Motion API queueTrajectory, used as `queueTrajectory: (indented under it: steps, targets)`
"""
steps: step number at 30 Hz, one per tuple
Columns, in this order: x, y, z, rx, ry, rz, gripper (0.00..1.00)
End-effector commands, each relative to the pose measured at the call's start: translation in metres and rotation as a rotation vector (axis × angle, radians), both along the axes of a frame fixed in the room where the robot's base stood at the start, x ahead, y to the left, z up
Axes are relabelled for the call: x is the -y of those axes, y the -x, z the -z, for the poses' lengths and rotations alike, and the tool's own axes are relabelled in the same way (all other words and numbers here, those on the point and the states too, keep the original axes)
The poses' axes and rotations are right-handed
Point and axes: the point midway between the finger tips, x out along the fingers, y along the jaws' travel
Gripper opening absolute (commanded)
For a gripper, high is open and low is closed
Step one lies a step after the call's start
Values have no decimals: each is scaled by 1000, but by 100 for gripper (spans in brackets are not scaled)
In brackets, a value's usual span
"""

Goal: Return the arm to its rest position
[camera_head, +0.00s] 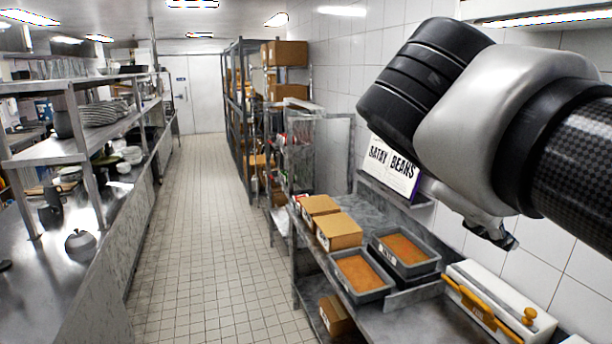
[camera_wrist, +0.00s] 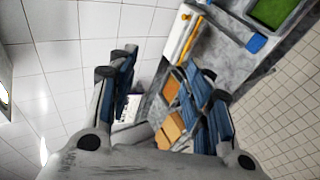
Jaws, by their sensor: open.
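My gripper (camera_head: 497,236) hangs at the end of my raised arm at the right, above the steel counter and close to the tiled wall. In the wrist view my gripper (camera_wrist: 164,82) shows two dark-blue padded fingers spread apart with nothing between them. Through the gap I see the counter and its trays well beyond the fingertips. In the head view my arm covers the upper right and hides part of the wall and sign.
The steel counter (camera_head: 405,318) carries two grey trays of orange food (camera_head: 361,274), (camera_head: 404,250), cardboard boxes (camera_head: 338,231) and a white device with a yellow handle (camera_head: 500,300). A "Satay Beans" sign (camera_head: 391,170) stands by the wall. The tiled aisle (camera_head: 205,220) is clear.

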Motion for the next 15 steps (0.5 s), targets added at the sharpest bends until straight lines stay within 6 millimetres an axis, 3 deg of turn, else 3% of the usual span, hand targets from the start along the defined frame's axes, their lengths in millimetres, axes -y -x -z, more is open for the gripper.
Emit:
queueTrajectory:
  steps: [1,9,12,15]
  targets:
    - [-2,13,47,-13,-79,3,46]
    - [-48,79,238,-33,-556,81,46]
    - [-69,102,295,-15,-725,144,46]
    - [-87,119,337,8,-862,208,46]
